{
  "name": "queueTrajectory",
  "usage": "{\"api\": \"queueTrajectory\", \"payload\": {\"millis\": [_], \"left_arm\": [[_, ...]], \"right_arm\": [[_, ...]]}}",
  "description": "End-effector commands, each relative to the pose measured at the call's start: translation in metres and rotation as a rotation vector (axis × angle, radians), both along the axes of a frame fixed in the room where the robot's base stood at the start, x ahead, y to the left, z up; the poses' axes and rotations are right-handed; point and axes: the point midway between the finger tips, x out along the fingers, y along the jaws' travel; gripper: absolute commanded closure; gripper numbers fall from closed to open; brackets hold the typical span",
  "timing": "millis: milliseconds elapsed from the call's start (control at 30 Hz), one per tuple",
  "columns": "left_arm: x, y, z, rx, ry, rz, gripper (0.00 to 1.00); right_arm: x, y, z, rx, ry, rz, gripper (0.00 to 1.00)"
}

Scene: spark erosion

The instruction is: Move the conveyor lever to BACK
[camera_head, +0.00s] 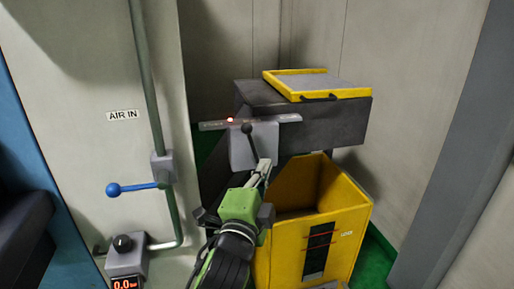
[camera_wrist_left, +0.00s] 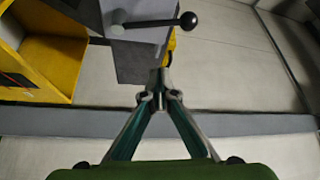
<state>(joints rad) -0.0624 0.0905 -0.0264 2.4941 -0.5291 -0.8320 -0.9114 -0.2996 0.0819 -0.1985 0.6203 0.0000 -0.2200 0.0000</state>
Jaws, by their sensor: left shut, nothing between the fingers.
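The conveyor lever (camera_head: 250,138) is a thin dark rod with a black ball knob on a grey box. In the head view it points up and leans slightly left. The lever also shows in the left wrist view (camera_wrist_left: 160,23), its knob toward the right. My left gripper (camera_head: 264,170) is shut and empty, just below and right of the lever in the head view. In the left wrist view its closed fingertips (camera_wrist_left: 159,88) appear below the lever, apart from the knob. A grey label strip (camera_head: 285,118) lies behind the knob; its words are unreadable. My right gripper is out of view.
A yellow open bin (camera_head: 345,225) stands below and right of the lever. A dark conveyor housing (camera_head: 345,115) with a yellow-framed lid (camera_head: 335,94) is behind. A blue-handled air valve (camera_head: 135,188) and pipe are on the left. A small red light (camera_head: 230,120) glows on the strip.

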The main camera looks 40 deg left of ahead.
Motion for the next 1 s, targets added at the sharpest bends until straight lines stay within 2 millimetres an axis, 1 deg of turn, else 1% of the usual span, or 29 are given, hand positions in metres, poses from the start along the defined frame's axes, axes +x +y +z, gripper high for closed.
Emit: {"api": "queueTrajectory", "payload": {"millis": [33,133,267,500,633,700,800,1000], "left_arm": [[-0.002,0.001,0.006,0.007,-0.009,0.005,1.0],[0.002,0.004,0.01,0.011,-0.013,0.008,1.0],[0.02,0.011,0.013,0.01,-0.012,0.008,1.0],[0.069,0.028,0.021,0.007,-0.012,0.007,1.0],[0.093,0.037,0.024,0.006,-0.011,0.007,1.0],[0.081,0.047,0.017,0.009,-0.007,0.008,1.0],[0.073,0.056,0.013,0.008,-0.009,0.006,1.0],[0.066,0.065,0.01,0.006,-0.011,0.005,1.0]], "right_arm": [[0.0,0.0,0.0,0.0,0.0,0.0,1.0],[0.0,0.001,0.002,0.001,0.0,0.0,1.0],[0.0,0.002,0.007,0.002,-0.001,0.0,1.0],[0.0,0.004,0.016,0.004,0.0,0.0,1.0],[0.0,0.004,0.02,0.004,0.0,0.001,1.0],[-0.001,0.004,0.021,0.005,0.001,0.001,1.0],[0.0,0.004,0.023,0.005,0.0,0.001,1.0],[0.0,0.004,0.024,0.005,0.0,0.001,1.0]]}}
